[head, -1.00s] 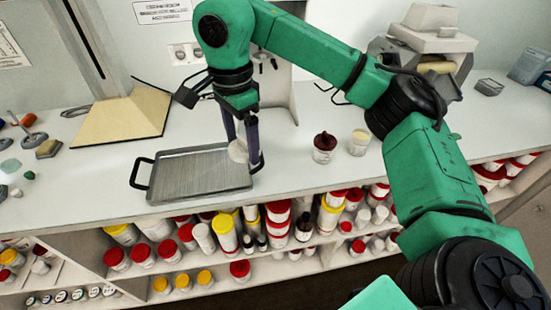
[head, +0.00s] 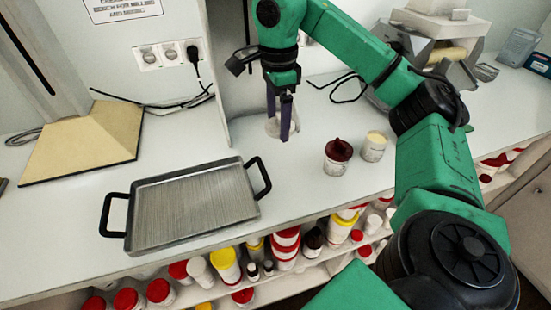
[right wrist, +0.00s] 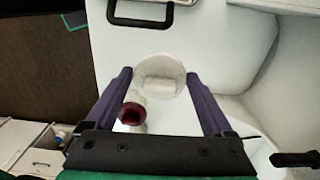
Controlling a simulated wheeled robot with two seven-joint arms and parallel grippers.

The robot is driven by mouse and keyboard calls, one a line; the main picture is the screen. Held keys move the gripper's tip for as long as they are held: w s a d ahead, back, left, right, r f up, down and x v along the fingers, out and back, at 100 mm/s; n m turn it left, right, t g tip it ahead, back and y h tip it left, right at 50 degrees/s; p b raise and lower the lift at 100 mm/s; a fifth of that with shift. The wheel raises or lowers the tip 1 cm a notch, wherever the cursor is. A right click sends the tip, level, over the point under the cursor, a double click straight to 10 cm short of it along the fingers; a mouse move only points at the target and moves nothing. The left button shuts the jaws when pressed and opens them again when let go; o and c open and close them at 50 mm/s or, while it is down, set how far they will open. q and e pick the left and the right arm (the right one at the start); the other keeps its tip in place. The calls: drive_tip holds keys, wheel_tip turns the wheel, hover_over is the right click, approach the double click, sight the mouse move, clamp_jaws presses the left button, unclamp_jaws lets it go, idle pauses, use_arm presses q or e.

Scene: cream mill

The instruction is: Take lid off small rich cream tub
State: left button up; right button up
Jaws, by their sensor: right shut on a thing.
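My right gripper (head: 281,132) is shut on a white round lid (head: 271,127), held edge-on between its fingers over the bench to the right of the tray. In the right wrist view the pale lid (right wrist: 160,70) shows between the two purple fingertips. A small tub with a pale cream-coloured top (head: 374,147) stands upright on the bench, right of the gripper. Next to it stands a white tub with a dark red top (head: 338,157), also seen in the right wrist view (right wrist: 131,113). My left gripper is out of view.
A grey metal tray (head: 195,205) with black handles lies left of the gripper. Several lidded jars (head: 225,265) fill the shelf under the bench. A beige board (head: 85,145) lies at the left and a grey machine (head: 435,50) stands at the back right.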

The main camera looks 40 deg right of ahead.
hover_over(276, 167)
wheel_tip(276, 167, down, 6)
wheel_tip(276, 167, down, 6)
drive_tip(key=shift+s+f, duration=0.1)
drive_tip(key=shift+f, duration=0.35)
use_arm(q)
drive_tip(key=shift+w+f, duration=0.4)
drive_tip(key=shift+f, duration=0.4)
use_arm(e)
drive_tip(key=shift+f, duration=0.2)
